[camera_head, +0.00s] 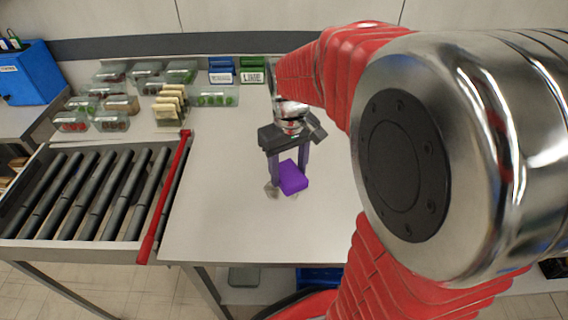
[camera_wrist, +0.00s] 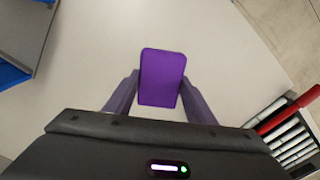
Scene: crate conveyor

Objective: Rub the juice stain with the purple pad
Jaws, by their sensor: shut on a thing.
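My gripper (camera_head: 288,172) points down over the pale table and is shut on the purple pad (camera_head: 293,178). In the wrist view, the pad (camera_wrist: 162,65) sits between my two fingers (camera_wrist: 160,88) and sticks out past their tips. The pad is at or just above the table; I cannot tell if it touches. A small greyish-brown patch (camera_head: 271,190) shows on the table just left of the pad, with a fainter trace below it. It may be the juice stain, partly hidden by the pad and fingers. No stain shows in the wrist view.
A roller conveyor (camera_head: 95,195) with a red bar (camera_head: 165,200) along its side lies left. Several clear packs (camera_head: 145,75), blue (camera_head: 222,72) and green (camera_head: 252,72) boxes stand at the back. A blue bin (camera_head: 30,75) is far left. The front table is clear.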

